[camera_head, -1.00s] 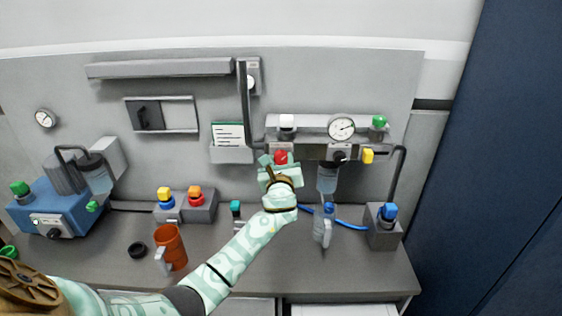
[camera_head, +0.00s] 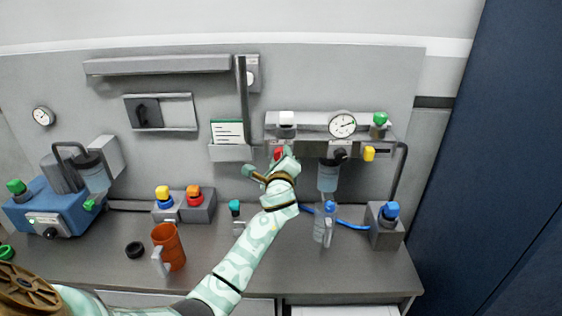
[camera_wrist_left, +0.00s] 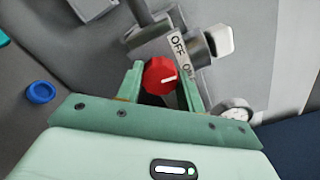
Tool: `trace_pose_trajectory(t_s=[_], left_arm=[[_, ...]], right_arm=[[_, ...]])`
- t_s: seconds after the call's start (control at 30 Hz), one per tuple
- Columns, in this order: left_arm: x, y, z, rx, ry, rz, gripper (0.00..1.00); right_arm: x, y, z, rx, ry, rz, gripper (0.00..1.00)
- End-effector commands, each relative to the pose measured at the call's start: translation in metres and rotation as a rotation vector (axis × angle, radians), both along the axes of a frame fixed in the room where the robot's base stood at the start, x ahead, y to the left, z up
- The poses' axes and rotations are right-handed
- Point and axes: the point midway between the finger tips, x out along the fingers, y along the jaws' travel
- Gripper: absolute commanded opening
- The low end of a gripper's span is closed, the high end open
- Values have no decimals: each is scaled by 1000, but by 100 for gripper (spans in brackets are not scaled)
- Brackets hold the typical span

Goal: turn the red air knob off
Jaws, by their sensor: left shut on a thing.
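The red air knob (camera_wrist_left: 161,76) sits on the grey air unit on the back panel. In the left wrist view it is between the two green fingers of my left gripper (camera_wrist_left: 160,84), which is shut on it. A white pointer line shows on the knob's face, and a label (camera_wrist_left: 181,55) reading OFF and ON is beside it. The gripper is tilted. My right gripper is not in view.
A pressure gauge (camera_head: 342,125), a white knob (camera_head: 286,118), a black knob (camera_head: 340,155) and a yellow knob (camera_head: 369,153) are close by. A clear bottle (camera_head: 324,222) stands below to the right. An orange mug (camera_head: 169,246) is at the left on the bench.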

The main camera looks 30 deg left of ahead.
Motion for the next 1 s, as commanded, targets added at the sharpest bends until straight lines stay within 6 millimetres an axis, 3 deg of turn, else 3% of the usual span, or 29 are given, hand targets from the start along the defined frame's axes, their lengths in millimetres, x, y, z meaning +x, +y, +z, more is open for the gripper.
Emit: trace_pose_trajectory(t_s=[0.6, 1.0], left_arm=[[0, 0, -3, -493, -299, 1, 15], [0, 0, -4, -707, -429, 2, 15]], right_arm=[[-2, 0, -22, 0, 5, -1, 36], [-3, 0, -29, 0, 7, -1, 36]])
